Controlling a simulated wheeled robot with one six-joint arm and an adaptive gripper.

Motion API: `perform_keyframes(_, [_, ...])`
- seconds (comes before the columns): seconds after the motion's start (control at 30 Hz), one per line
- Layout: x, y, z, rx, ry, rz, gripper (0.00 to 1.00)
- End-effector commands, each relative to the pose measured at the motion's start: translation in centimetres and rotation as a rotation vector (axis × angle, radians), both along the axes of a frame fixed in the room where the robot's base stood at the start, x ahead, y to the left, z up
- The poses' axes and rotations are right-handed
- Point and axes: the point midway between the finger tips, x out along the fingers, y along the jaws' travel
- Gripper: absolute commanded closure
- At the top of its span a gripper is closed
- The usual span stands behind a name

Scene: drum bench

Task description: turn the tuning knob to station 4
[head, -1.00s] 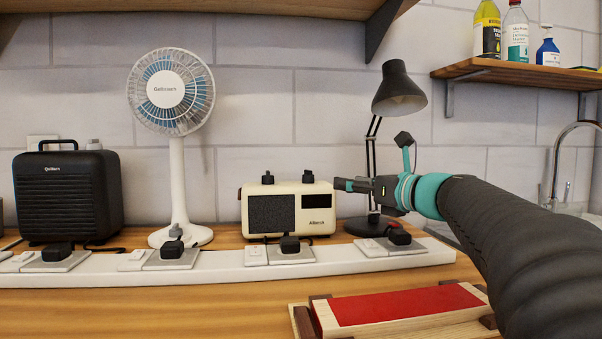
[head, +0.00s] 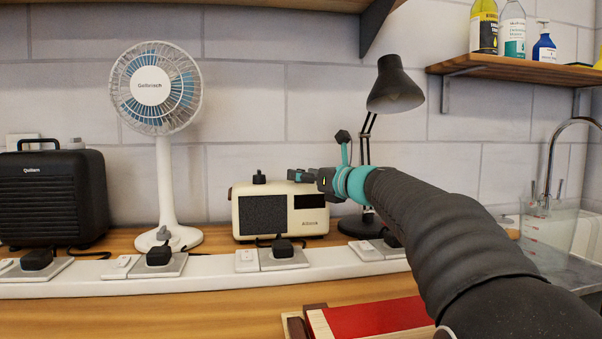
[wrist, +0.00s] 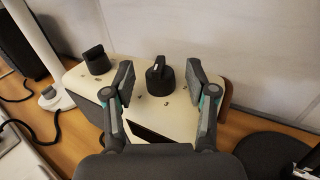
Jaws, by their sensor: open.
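The cream radio (head: 243,227) stands on the wooden bench behind the white power strip. Its top carries two dark knobs. In the wrist view the left knob (wrist: 97,62) stands clear of my gripper. The other knob (wrist: 160,76), with a pale pointer mark on its top, sits between my open fingers, with a gap on each side. My gripper (wrist: 161,85) is open and holds nothing. In the head view my gripper (head: 305,176) is at the radio's top right and hides that knob.
A white fan (head: 163,180) and a black speaker (head: 52,195) stand to the left. A black desk lamp (head: 395,90) stands close behind my arm. The power strip (head: 215,268) with plugs runs along the front. A red-topped wooden block (head: 375,318) lies nearer.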

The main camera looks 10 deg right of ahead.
Motion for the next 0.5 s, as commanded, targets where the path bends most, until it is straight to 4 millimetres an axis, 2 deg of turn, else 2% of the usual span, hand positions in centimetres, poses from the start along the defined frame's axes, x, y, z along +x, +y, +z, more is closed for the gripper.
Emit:
perform_keyframes(0.2, [1.33,0.77,0.00,0.000,0.000,0.000,0.43])
perform_keyframes(0.5, [1.47,0.83,-0.03,0.000,0.000,-0.001,0.43])
